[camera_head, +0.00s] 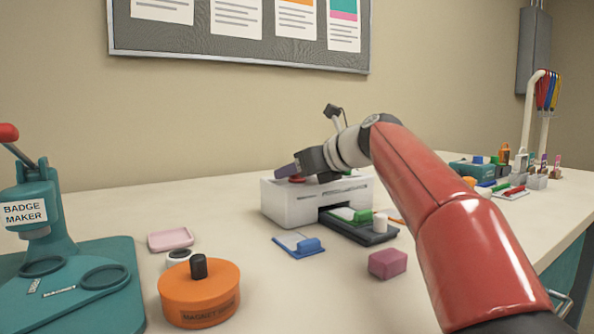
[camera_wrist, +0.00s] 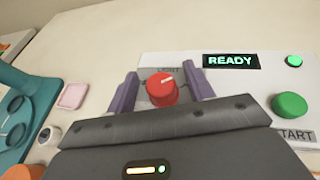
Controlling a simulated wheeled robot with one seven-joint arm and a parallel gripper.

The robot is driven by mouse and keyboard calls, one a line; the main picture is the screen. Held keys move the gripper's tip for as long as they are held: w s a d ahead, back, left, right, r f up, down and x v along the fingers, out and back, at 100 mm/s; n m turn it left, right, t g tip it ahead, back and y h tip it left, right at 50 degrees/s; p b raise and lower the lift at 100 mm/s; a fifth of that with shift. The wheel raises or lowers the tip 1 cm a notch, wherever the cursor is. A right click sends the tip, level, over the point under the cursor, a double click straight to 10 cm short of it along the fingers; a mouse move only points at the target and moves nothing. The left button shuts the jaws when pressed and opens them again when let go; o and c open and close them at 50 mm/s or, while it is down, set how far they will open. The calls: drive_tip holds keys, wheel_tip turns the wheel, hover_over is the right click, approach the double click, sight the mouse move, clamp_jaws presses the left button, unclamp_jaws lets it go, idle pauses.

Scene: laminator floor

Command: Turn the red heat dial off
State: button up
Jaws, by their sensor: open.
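The red heat dial (camera_wrist: 162,88) is on the top left of the white laminator (camera_wrist: 258,82), with a pale pointer mark toward its upper right. The word "LIGHT" shows just behind it. My gripper (camera_wrist: 165,84) is open, with one purple finger on each side of the dial. I cannot tell whether the fingers touch it. In the head view, my gripper (camera_head: 283,171) is over the left end of the laminator (camera_head: 287,206), and only a bit of the red dial (camera_head: 297,180) shows beneath it.
The laminator top also has a lit "READY" display (camera_wrist: 231,61) and a green start button (camera_wrist: 290,105). A teal badge maker (camera_head: 65,285), orange magnet maker (camera_head: 199,295) and pink tray (camera_head: 170,239) stand to the left. A pink block (camera_head: 387,263) lies in front.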

drive_tip(key=c, duration=1)
drive_tip(key=shift+o, duration=0.2)
drive_tip(key=shift+r+p, duration=0.15)
drive_tip(key=shift+p, duration=0.25)
drive_tip(key=shift+r+n+g+y+p, duration=0.15)
drive_tip(key=shift+n+g+y+p, duration=0.35)
drive_tip(key=shift+p, duration=0.5)
drive_tip(key=n+g+y+p, duration=0.1)
drive_tip(key=n+g+p, duration=0.1)
drive_tip(key=p, duration=0.2)
drive_tip(key=shift+r+p, duration=0.1)
drive_tip(key=shift+p, duration=0.2)
drive_tip(key=shift+n+g+y+p, duration=0.4)
drive_tip(key=shift+n+g+p, duration=0.4)
drive_tip(key=shift+p, duration=0.1)
drive_tip(key=shift+f+n+g, duration=0.2)
drive_tip(key=shift+n+g, duration=0.35)
drive_tip(key=shift+g, duration=0.1)
drive_tip(key=shift+f+n+g, duration=0.2)
drive_tip(key=shift+n+g, duration=0.35)
drive_tip(key=shift+g, duration=0.1)
